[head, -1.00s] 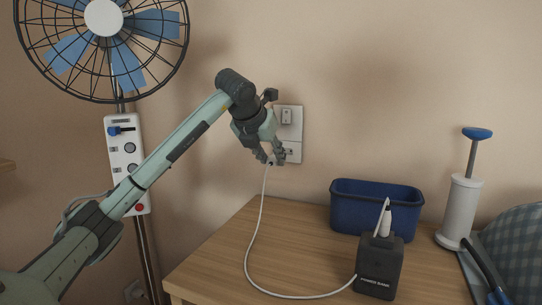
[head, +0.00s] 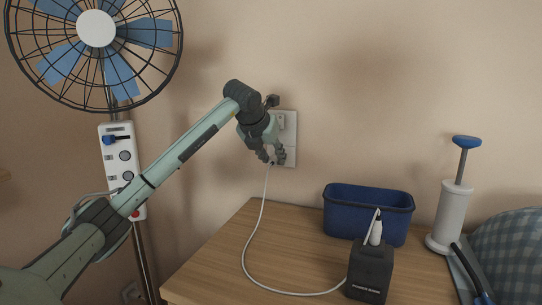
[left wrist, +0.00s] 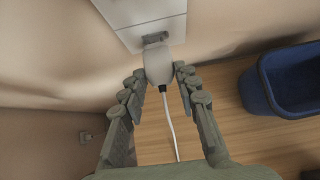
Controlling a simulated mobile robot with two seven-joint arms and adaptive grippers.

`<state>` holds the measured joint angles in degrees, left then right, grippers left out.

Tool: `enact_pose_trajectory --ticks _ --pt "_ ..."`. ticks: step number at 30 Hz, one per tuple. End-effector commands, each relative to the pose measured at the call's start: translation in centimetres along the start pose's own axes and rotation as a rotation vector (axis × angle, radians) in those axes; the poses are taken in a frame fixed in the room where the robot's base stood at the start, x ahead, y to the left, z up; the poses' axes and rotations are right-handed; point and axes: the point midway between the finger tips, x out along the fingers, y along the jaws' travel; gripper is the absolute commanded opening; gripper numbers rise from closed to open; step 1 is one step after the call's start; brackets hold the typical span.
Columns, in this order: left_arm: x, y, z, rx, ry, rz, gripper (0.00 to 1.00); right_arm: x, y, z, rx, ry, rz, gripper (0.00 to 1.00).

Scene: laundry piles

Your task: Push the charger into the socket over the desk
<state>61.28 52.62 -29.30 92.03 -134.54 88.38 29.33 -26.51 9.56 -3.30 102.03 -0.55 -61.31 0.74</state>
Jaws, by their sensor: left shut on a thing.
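The white charger (left wrist: 158,66) sits between the fingertips of my left gripper (head: 271,157) in the left wrist view, and the gripper is shut on it. A white cable (left wrist: 171,125) hangs from its near end. The charger's far end points at the socket (left wrist: 155,38) in the white wall plate (head: 290,123) and is at or very close to it. I cannot tell whether its pins are in. In the head view, my fingers hide most of the charger and part of the plate's lower half. My right gripper is not in view.
Below is the wooden desk (head: 225,255). It holds a blue bin (head: 350,221), a black power bank box (head: 370,268) where the cable ends, and a white pump (head: 452,208) with a blue handle. A fan (head: 96,28) stands left. The desk's left part is clear.

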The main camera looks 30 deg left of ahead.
Motion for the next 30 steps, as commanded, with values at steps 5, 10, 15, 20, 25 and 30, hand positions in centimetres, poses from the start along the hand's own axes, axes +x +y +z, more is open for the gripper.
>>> enact_pose_trajectory --ticks 5,10,15,20,25,30 --pt "0.00 -0.02 0.01 0.000 0.000 0.000 0.00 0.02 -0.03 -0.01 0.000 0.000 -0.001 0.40" --pt "0.00 -0.02 0.00 0.000 0.000 0.000 0.00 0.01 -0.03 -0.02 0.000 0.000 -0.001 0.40" --pt "0.00 -0.02 0.03 0.000 0.000 0.000 0.00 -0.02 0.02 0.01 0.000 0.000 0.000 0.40" --pt "0.13 -0.04 0.28 0.001 0.000 0.000 0.00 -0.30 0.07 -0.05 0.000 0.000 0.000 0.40" --pt "0.42 -0.01 0.53 0.000 0.001 0.000 0.00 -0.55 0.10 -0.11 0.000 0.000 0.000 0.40" --pt "0.50 -0.02 0.52 0.000 0.000 0.000 0.00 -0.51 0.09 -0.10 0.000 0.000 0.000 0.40"
